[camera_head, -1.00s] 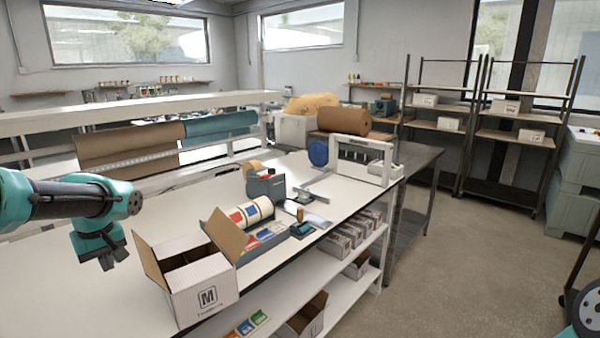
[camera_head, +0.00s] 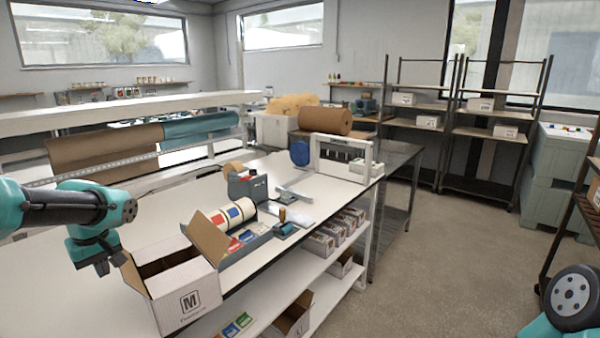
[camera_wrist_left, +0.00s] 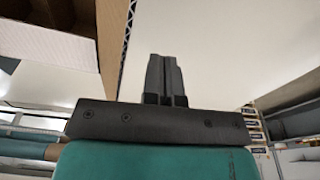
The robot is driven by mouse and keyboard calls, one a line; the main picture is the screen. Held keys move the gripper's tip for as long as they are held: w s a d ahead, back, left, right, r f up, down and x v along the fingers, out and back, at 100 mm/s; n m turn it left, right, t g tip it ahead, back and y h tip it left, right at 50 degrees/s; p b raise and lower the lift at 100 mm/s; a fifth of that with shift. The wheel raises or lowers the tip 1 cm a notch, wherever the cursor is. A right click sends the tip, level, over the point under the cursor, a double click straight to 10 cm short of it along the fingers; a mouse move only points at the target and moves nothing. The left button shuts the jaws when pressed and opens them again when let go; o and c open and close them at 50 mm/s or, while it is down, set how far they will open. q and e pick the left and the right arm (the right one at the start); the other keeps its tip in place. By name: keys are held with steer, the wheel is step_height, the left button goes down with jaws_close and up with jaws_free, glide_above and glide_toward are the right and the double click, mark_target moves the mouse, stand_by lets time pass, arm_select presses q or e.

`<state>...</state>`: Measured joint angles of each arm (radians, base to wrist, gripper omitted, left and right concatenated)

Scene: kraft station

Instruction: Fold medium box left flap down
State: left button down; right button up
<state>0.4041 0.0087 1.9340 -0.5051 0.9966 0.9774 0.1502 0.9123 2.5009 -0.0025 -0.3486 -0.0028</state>
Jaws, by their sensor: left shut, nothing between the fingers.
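The medium box (camera_head: 187,293) is a white carton marked M at the near edge of the table, open at the top. Its left flap (camera_head: 132,277) is brown and stands up, tilted outward to the left. Another brown flap (camera_head: 206,236) stands up on the right. My left gripper (camera_head: 103,268) is shut and empty, just left of the left flap and pointing down. In the left wrist view, its fingers (camera_wrist_left: 163,76) are together, and the box's brown flap (camera_wrist_left: 112,45) is beside them on the left. I cannot tell whether they touch. My right gripper is out of view.
A striped roll (camera_head: 230,215), a grey dispenser (camera_head: 247,187) and a small dark tool (camera_head: 286,230) sit right of the box. A shelf (camera_head: 265,312) below holds cartons. The white table (camera_head: 50,300) is clear left of the box.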

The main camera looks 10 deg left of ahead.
arm_select(q)
steer(key=shift+w+d+f, duration=0.15)
steer(key=shift+w+f, duration=0.1)
steer(key=shift+f, duration=0.2)
steer(key=shift+w+d+f, duration=0.1)
steer(key=shift+w+f, duration=0.1)
steer(key=shift+f, duration=0.25)
steer(key=shift+f, duration=0.25)
stand_by(0.8)
steer(key=shift+r, duration=0.1)
step_height(320, 180, up, 9)
stand_by(0.8)
